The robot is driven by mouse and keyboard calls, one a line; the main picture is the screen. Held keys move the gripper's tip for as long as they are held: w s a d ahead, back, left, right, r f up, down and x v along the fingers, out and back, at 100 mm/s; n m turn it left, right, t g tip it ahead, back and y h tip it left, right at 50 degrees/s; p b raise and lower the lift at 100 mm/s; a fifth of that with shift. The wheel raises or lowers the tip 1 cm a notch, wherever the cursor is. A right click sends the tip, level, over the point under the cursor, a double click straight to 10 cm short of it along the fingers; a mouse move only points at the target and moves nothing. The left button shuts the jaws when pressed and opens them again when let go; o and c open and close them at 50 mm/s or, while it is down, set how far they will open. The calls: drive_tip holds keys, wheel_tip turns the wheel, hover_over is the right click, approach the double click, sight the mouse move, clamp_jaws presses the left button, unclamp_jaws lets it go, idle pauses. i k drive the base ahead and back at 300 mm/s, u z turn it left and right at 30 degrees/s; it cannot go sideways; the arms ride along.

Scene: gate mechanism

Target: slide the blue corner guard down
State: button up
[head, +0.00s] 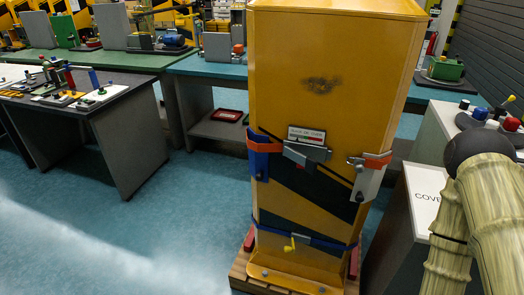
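The blue corner guard (262,162) sits on the left front corner of a tall yellow cabinet (325,60), around mid-height. An orange strap piece (265,146) crosses its upper part. A grey bracket (304,155) is on the cabinet face to its right. A pale grey corner guard (368,180) with an orange strap piece is on the right corner. My gripper is not in view; only what looks like my arm shows at the right edge.
The cabinet stands on a wooden pallet (240,272) with red blocks beside its base. A dark-topped table (75,95) with small parts is at the left. Benches line the back. The floor at front left is clear.

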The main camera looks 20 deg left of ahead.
sight(258, 162)
drive_tip(key=z, duration=3.1)
drive_tip(key=k, duration=0.9)
drive_tip(key=u, duration=2.55)
